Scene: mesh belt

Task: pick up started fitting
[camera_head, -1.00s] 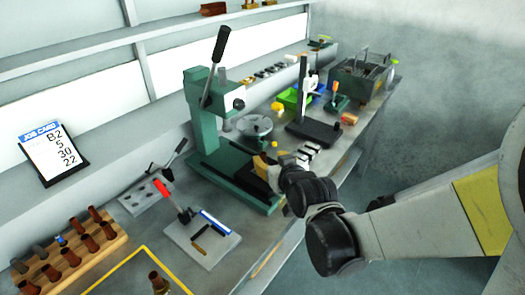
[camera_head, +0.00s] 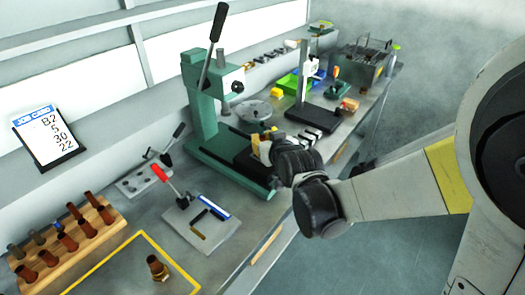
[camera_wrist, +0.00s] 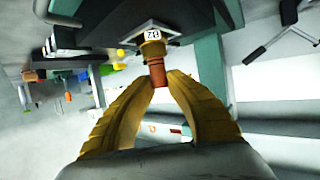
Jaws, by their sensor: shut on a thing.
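My gripper (camera_wrist: 160,86) has yellow ribbed fingers closed around a fitting (camera_wrist: 157,72) with a copper-brown lower part. In the head view my gripper (camera_head: 262,150) is at the press's front side, and my wrist hides most of the fitting.
Another brown fitting with a brass base (camera_head: 157,267) stands inside a yellow outline. A wooden rack (camera_head: 70,262) of fittings, a toggle clamp plate (camera_head: 200,228) and a job card (camera_head: 47,138) are at left. A black-based stand (camera_head: 306,116) is behind the press.

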